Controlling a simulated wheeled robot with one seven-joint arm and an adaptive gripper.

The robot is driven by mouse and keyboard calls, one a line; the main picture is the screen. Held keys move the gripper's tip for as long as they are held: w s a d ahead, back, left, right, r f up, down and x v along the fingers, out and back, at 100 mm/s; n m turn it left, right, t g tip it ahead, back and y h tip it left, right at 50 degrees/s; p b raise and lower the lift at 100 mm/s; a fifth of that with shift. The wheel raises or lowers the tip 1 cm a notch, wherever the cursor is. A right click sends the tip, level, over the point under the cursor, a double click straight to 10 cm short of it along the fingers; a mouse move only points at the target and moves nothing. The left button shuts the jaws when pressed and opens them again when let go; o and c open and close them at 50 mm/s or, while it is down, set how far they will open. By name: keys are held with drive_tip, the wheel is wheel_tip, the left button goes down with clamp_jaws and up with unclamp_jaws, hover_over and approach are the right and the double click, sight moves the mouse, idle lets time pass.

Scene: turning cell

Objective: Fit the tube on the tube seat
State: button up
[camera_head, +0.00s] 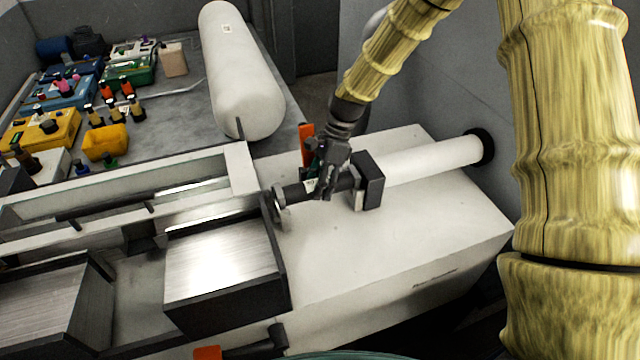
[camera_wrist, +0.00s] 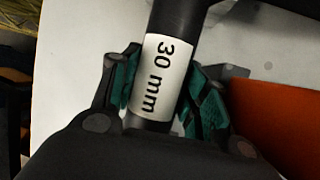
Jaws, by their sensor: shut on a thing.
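A dark tube with a white "30 mm" label (camera_wrist: 163,78) is between the green-padded fingers of my gripper (camera_wrist: 165,100). In the head view my gripper (camera_head: 322,188) is shut around this tube, above the white machine top. The tube (camera_head: 295,193) runs from near a grey metal disc (camera_head: 276,207) at left towards a dark block (camera_head: 369,181) at right. I cannot tell whether it touches either one, and my fingers hide its middle. Which part is the tube seat is not clear; the dark block and the disc are the parts in line with the tube.
A white cylinder (camera_head: 435,160) with a black end extends right of the block. An orange upright piece (camera_head: 307,143) stands close behind my gripper. A large white tank (camera_head: 240,75) and several coloured bins, including a yellow one (camera_head: 106,142), lie at the back. The front machine top (camera_head: 390,235) is clear.

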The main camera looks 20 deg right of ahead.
drive_tip(key=o, duration=1.3)
drive_tip(key=shift+o, duration=0.2)
drive_tip(key=shift+r, duration=0.15)
drive_tip(key=shift+w, duration=0.1)
drive_tip(key=shift+c, duration=1.3)
drive_tip(key=shift+r, duration=0.1)
drive_tip(key=shift+r, duration=0.2)
drive_tip(key=o, duration=0.4)
drive_tip(key=shift+r, duration=3.55)
